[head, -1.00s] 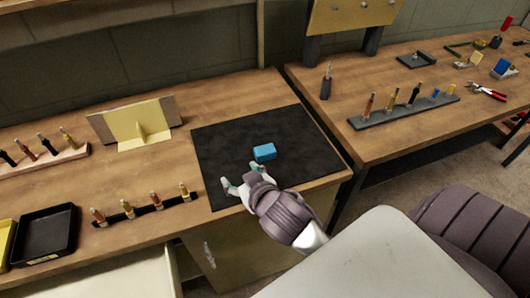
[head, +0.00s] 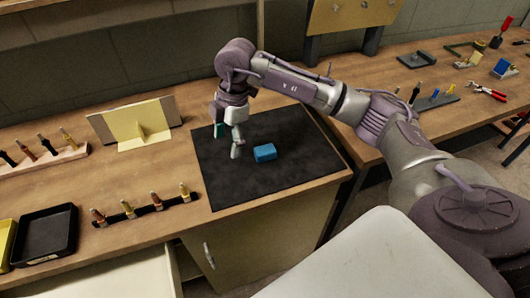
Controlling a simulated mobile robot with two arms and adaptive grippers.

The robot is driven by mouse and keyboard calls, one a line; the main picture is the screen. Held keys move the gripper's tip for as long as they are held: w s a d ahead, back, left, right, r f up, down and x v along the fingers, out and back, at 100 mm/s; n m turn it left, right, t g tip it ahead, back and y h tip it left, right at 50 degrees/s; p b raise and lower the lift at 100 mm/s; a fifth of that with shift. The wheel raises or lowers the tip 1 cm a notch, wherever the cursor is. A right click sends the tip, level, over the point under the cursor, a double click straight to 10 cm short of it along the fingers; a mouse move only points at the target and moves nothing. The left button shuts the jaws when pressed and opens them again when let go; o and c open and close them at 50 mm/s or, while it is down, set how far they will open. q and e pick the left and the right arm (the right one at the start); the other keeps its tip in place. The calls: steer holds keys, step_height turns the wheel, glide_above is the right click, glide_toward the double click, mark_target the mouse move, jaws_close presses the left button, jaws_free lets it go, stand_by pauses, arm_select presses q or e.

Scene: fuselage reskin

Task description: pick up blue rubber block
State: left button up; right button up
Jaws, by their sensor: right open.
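The blue rubber block (head: 264,153) lies on the black mat (head: 290,180) on the wooden bench. My right gripper (head: 228,145) points down over the mat, to the left of the block and apart from it. Its fingers are spread and hold nothing. My right arm comes in from the right and arches over the back of the mat. My left gripper is not in the head view.
A rack of several small tools (head: 145,209) stands left of the mat, with a black tray (head: 46,236) farther left. A yellow angled stand (head: 138,122) is behind. A second bench (head: 390,147) with tools is at right.

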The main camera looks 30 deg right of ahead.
steer(key=d+r+m+h, duration=0.3)
steer(key=d+h, duration=0.1)
steer(key=d, duration=0.6)
steer(key=p, duration=0.2)
glide_above(265, 149)
steer(key=shift+g, duration=0.4)
step_height(265, 149, down, 7)
steer(key=shift+s+a+f, duration=0.15)
step_height(265, 149, down, 6)
steer(key=shift+r+p, duration=0.25)
steer(key=shift+p, duration=0.55)
steer(key=shift+f, duration=0.35)
steer(key=shift+c, duration=0.4)
steer(key=c, duration=1.2)
steer(key=shift+r, duration=0.1)
